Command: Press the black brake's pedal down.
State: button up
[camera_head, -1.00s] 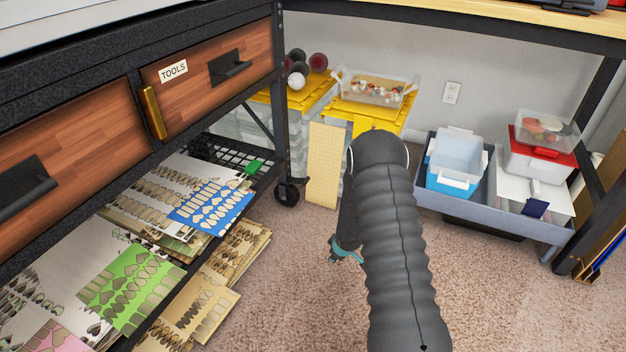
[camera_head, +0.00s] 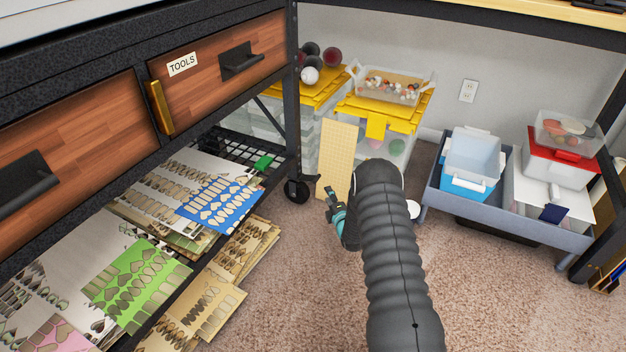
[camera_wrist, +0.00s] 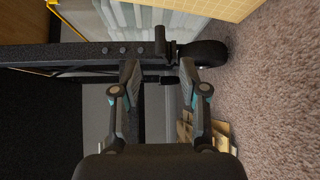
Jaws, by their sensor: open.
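The cart's caster has a black wheel (camera_head: 297,190) at the foot of the cart's leg, left of my gripper (camera_head: 335,205) in the head view. In the wrist view the wheel (camera_wrist: 205,53) lies beyond the fingertips, up and to the right. Small black parts of the caster (camera_wrist: 161,42) show beside the wheel; I cannot tell for sure which one is the brake's pedal. My gripper (camera_wrist: 160,75) is open and empty, its two fingers apart. It appears short of the caster; contact is not visible.
The wooden-drawer cart (camera_head: 225,75) stands at left, with sheets (camera_head: 225,205) on its lower shelf. A tan board (camera_head: 337,160) leans by yellow-lidded boxes (camera_head: 385,115) behind the caster. A grey bin (camera_head: 510,215) stands at right. Carpet between is clear.

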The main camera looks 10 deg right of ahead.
aim_at(318, 176)
jog(key=w, duration=0.4)
jog(key=w+a+b, duration=0.1)
jog(key=w, duration=0.3)
jog(key=w+a+f+b, duration=0.1)
jog(key=w, duration=0.3)
jog(key=shift+w+a, duration=0.2)
jog(key=shift+a, duration=0.05)
jog(key=shift+c, duration=0.2)
grip_shut()
